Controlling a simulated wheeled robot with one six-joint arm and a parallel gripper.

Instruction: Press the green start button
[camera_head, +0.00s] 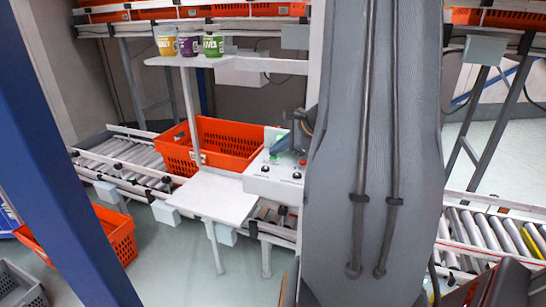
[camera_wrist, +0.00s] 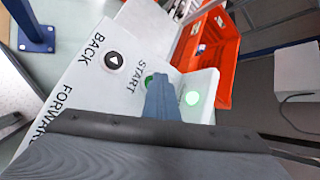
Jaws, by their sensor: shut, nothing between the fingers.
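The white control box (camera_head: 262,184) stands beside the conveyor, and its panel (camera_wrist: 90,90) fills much of the wrist view, with printed START, BACK and FORWARD labels. The green start button (camera_wrist: 149,80) shows next to the word START, partly covered by my finger. In the head view my gripper (camera_head: 272,152) is over the panel. I cannot tell whether the tip touches the button.
A black button (camera_wrist: 114,60) sits by BACK. An orange tote (camera_head: 232,136) stands on the roller conveyor behind the box. A white shelf plate (camera_head: 213,196) is left of the box. Several cups stand on an upper shelf (camera_head: 187,61). A blue post (camera_head: 55,150) crosses the left.

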